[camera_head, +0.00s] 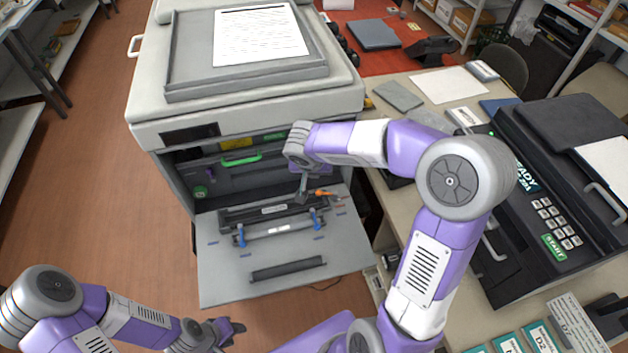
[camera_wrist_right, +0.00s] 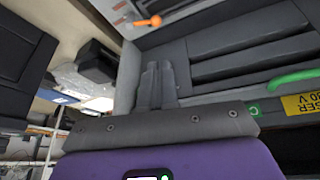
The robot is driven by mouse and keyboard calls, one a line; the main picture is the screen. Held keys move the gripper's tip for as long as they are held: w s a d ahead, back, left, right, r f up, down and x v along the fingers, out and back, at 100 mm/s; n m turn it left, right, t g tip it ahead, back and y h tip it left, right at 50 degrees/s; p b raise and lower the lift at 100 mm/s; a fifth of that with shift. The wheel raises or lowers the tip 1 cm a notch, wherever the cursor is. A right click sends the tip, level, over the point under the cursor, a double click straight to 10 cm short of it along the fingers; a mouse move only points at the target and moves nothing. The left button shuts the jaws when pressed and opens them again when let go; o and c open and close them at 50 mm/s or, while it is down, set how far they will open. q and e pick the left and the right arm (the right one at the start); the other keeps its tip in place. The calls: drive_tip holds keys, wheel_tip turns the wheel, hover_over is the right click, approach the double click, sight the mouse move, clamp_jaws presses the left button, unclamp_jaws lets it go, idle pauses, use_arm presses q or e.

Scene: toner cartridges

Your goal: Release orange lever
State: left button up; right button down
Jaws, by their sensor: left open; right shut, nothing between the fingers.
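The orange lever (camera_head: 324,194) sits at the right side of the open copier's inner bay, beside the dark toner cartridge (camera_head: 268,210). In the right wrist view the orange lever (camera_wrist_right: 150,20) shows at the top, with its rounded end toward the right. My right gripper (camera_head: 301,197) reaches in from the right, just left of the lever. In the right wrist view its fingers (camera_wrist_right: 157,70) are together and empty, apart from the lever. My left gripper (camera_head: 236,328) is open and empty, low in front of the copier.
A green handle (camera_head: 241,158) crosses the bay above. A desk with a black fax machine (camera_head: 535,190) stands at the right. Open floor lies at the left.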

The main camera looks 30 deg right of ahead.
drive_tip(key=x, duration=1.1)
drive_tip(key=shift+s, duration=0.2)
drive_tip(key=shift+w+d+f, duration=0.15)
drive_tip(key=shift+w+f, duration=0.1)
drive_tip(key=shift+f, duration=0.35)
drive_tip(key=shift+b, duration=0.35)
drive_tip(key=shift+s, duration=0.1)
idle(0.6)
